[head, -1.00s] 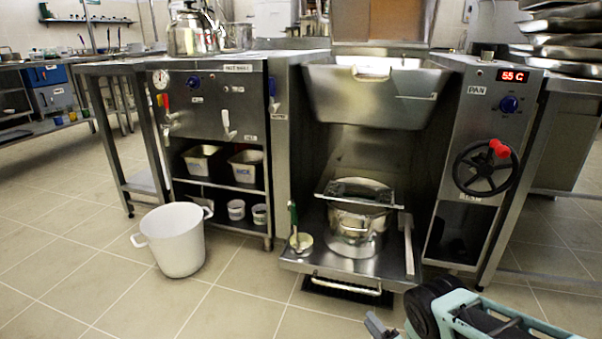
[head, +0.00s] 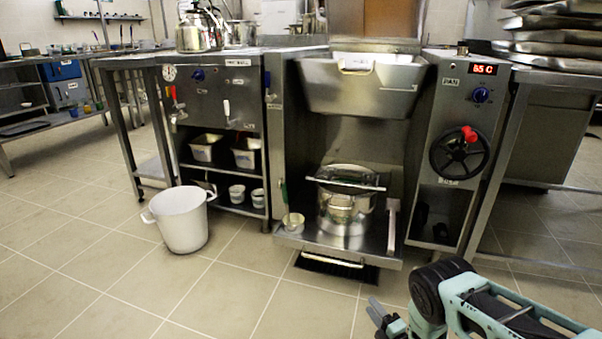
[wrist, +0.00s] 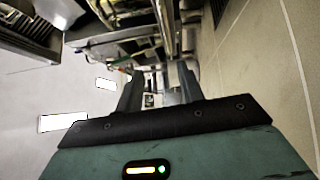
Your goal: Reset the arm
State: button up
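My arm is teal and black and reaches in from the lower right of the head view. My gripper (head: 376,318) is low in that view, in front of the tilting pan unit and apart from it, over the tiled floor. In the wrist view my gripper (wrist: 160,85) shows two dark fingers spread apart with nothing held between them. The wrist picture is turned sideways, with kitchen equipment beyond the fingers.
A steel pot (head: 345,209) stands on the pan unit's low shelf (head: 308,243). A white bucket (head: 181,220) stands on the floor at left. A red-knobbed handwheel (head: 459,153) is at right. The front floor (head: 240,300) is clear.

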jog(key=w+a+r+m+g+h, duration=0.1)
jog(key=w+a+r+m+g, duration=0.15)
jog(key=r, duration=0.35)
jog(key=w+a+r+m+g+h+p, duration=0.1)
jog(key=w+a+r+m, duration=0.1)
jog(key=a+r+m, duration=0.3)
jog(key=w+a+r+m+g+h, duration=0.1)
jog(key=w+a+r+g, duration=0.15)
jog(key=r, duration=0.45)
jog(key=s+a+r+m+g, duration=0.2)
jog(key=s+a+r+m, duration=0.15)
jog(key=s+r, duration=0.4)
jog(key=s+a+r+m+g+h+p, duration=0.1)
jog(key=s+r+g, duration=0.2)
jog(key=s+r, duration=0.5)
jog(key=s+a+r+m+g+h+p, duration=0.1)
jog(key=s+r+g, duration=0.2)
jog(key=s+r, duration=0.55)
jog(key=s+d+r+m+g+h, duration=0.15)
jog(key=s+d, duration=0.25)
jog(key=s, duration=0.6)
jog(key=s+d+r+m+g+h, duration=0.15)
jog(key=s+d, duration=0.25)
jog(key=s, duration=0.7)
notch_tip(320, 180, up, 38)
jog(key=p, duration=3.8)
jog(key=shift+w+a+f+n+y, duration=0.2)
jog(key=shift+n+y, duration=0.1)
jog(key=shift+n, duration=0.1)
